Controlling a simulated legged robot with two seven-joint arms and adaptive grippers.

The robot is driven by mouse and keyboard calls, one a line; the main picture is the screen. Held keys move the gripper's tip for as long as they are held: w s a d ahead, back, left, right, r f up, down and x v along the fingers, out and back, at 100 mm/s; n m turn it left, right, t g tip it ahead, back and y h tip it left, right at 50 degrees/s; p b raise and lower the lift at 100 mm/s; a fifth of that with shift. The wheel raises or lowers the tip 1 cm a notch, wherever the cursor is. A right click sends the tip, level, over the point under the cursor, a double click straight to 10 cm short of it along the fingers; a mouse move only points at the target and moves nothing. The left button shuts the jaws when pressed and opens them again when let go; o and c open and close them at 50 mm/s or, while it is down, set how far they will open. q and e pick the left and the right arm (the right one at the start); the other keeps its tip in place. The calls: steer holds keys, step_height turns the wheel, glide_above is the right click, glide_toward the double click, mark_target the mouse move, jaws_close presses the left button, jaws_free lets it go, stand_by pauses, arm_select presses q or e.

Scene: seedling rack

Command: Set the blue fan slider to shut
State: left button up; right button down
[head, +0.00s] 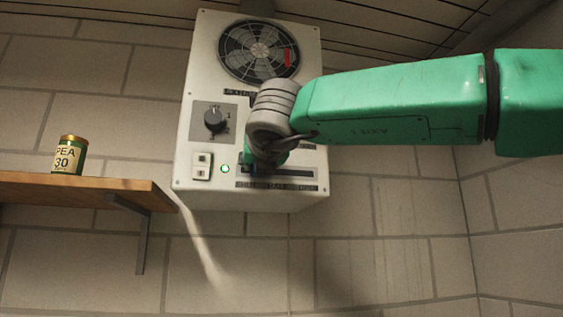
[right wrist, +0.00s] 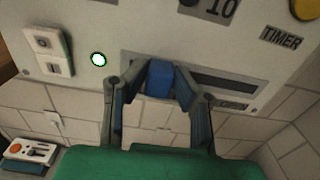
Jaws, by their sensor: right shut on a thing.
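The white fan box (head: 185,135) hangs on the wall in the head view, with a round fan at its top and a slider slot (head: 298,173) low on its front. The labels under the slot read SHUT at left, HALF in the middle and OPEN at right. My right gripper (right wrist: 157,84) is shut on the blue slider knob (right wrist: 158,78), a finger on each side. The knob sits toward the left part of the slot; dark slot shows to its right. In the head view my right gripper (head: 264,158) covers the knob. My left gripper is in neither view.
A selector knob (head: 214,118), a white rocker switch (head: 202,166) and a lit green lamp (head: 225,169) are left of the slot. A wooden shelf (head: 95,190) with a green PEA 30 tin (head: 69,155) is at left. The wrist view shows an orange-and-white device (right wrist: 30,151).

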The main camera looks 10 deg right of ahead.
steer(key=shift+a+r, duration=0.1)
steer(key=shift+a, duration=0.8)
steer(key=c, duration=1.3)
jaws_free()
steer(key=shift+a, duration=0.45)
